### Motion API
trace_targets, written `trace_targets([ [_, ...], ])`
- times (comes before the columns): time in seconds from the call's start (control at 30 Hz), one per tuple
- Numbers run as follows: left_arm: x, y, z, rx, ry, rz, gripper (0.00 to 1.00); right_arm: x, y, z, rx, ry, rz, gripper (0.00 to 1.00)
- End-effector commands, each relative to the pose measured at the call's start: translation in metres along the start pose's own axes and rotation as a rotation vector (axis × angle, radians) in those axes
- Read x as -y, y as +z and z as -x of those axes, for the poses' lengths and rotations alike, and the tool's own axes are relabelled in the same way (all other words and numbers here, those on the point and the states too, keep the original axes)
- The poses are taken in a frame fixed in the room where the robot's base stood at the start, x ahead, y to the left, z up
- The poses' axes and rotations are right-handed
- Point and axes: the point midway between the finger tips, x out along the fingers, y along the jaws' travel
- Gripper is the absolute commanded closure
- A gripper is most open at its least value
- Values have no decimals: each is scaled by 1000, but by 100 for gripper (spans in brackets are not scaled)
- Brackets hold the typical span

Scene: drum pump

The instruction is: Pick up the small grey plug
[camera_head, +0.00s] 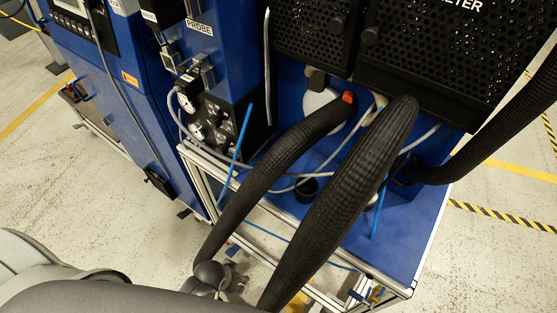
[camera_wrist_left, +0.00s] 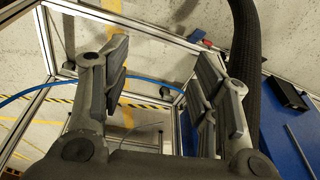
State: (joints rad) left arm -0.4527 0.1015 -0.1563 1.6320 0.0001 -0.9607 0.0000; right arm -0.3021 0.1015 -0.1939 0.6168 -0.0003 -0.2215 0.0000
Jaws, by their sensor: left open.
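I cannot pick out the small grey plug for certain in either view. My left gripper (camera_head: 212,278) shows low in the head view, beside the front of the aluminium-framed cart, partly hidden by my own arm. In the left wrist view the left gripper (camera_wrist_left: 165,78) has its two grey fingers spread wide, with nothing held between them. Through the gap I see the frame, a blue hose and the floor. My right gripper is not in view.
Two thick black corrugated hoses (camera_head: 335,205) arch over the blue cart top (camera_head: 405,225), close to my left gripper. A black open cup (camera_head: 307,189) stands on the cart. A thin blue hose (camera_wrist_left: 45,88) crosses the wrist view. A blue cabinet with gauges (camera_head: 195,130) stands behind left.

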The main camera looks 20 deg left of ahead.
Motion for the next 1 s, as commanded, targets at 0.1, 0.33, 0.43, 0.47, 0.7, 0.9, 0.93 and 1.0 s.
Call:
trace_targets([
  [0.1,3,-24,43,-25,-4,3,45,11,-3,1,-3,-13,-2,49],
  [0.33,6,-54,123,-75,-4,4,45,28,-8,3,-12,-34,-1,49],
  [0.43,7,-67,155,-120,2,-3,45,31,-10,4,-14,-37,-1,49],
  [0.47,7,-72,165,-139,5,-8,45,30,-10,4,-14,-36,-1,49],
  [0.7,0,-143,219,-472,78,-99,45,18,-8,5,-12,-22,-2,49],
  [0.9,2,-190,236,-720,116,-129,45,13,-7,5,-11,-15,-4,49],
  [0.93,3,-196,239,-753,119,-131,45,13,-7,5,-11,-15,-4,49],
  [1.0,6,-208,244,-823,125,-129,45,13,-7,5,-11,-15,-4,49],
])
